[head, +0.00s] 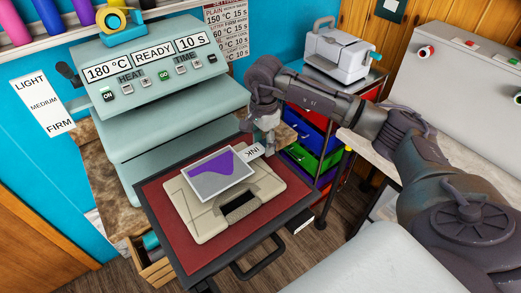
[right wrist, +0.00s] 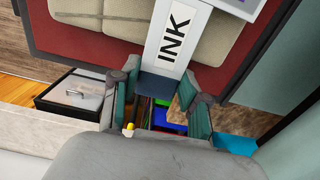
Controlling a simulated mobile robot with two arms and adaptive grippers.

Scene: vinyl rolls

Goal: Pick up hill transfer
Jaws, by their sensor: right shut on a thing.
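The hill transfer (head: 208,183) is a pale-bordered sheet with a purple hill shape and a tab marked INK (head: 256,150). My right gripper (head: 268,143) is shut on the tab end, and the sheet reaches out to its left. The sheet is over a beige folded tote-like item (head: 205,228) on the red pad (head: 158,205) of the press; I cannot tell if it touches. In the right wrist view the INK tab (right wrist: 172,42) runs up from between the fingers (right wrist: 163,92), and only a corner of the sheet shows at the top. My left gripper is not in view.
The heat press (head: 165,110) stands open behind the pad, showing 180 °C, READY and 10 s. A cart with coloured drawers (head: 310,150) and a white machine (head: 340,52) stand behind my right arm. A grey control box (head: 450,75) is at the right. A dark handle (head: 258,262) sticks out in front.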

